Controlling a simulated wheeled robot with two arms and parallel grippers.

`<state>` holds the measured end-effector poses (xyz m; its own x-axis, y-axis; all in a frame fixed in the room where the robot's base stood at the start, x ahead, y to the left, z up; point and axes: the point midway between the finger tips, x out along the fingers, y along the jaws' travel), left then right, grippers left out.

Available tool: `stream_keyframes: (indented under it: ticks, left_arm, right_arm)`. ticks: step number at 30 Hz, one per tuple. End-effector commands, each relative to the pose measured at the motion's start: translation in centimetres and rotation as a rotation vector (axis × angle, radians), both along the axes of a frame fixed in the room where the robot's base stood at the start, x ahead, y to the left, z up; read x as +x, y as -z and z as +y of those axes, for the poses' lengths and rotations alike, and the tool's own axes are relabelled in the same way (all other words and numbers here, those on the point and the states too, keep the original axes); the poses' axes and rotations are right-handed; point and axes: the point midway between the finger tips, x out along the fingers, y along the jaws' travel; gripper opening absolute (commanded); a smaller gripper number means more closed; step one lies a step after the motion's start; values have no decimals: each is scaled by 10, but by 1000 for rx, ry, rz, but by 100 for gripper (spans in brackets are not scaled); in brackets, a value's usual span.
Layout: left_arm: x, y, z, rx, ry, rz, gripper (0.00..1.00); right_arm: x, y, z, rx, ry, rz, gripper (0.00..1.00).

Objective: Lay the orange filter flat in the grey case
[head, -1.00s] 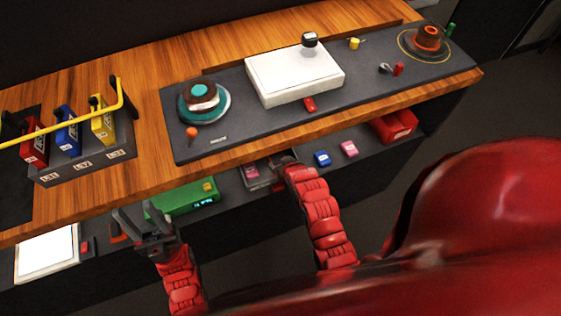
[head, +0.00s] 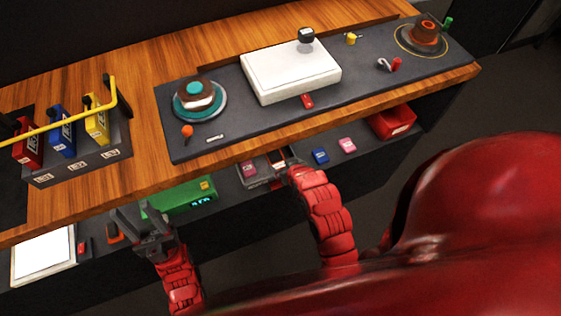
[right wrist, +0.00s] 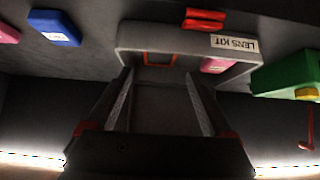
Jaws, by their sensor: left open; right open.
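The grey case (head: 246,185), labelled LENS KIT in the right wrist view (right wrist: 128,36), lies open on the lower shelf. The orange filter (right wrist: 160,59) shows as an orange-rimmed square inside the case. It seems to lie low on the case's floor, but its exact tilt is hard to tell. In the head view it is small, at the case's right part. A pink piece (right wrist: 214,65) sits in the case's other part. My right gripper (right wrist: 160,85) is open and empty just in front of the filter. My left gripper (head: 135,212) is open and empty, left of the green box.
The green box (head: 180,205) stands left of the case. Blue (head: 320,156) and pink (head: 347,145) blocks and a red bin (head: 393,123) lie to its right.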

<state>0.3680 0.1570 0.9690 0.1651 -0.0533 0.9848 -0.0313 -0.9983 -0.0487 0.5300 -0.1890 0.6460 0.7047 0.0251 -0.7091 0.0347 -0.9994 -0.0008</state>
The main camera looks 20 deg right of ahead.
Motion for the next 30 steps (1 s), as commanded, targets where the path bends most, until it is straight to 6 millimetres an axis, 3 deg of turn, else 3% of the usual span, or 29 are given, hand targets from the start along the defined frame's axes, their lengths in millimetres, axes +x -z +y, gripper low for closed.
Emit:
stream_keyframes:
  ticks: [10, 30]
  left_arm:
    - [0, 4, 0, 0, 0, 0, 50]
    - [0, 5, 0, 0, 0, 0, 50]
  right_arm:
    - [-31, -33, -2, -1, 1, -3, 86]
    - [-35, -36, -1, 0, 0, 0, 86]
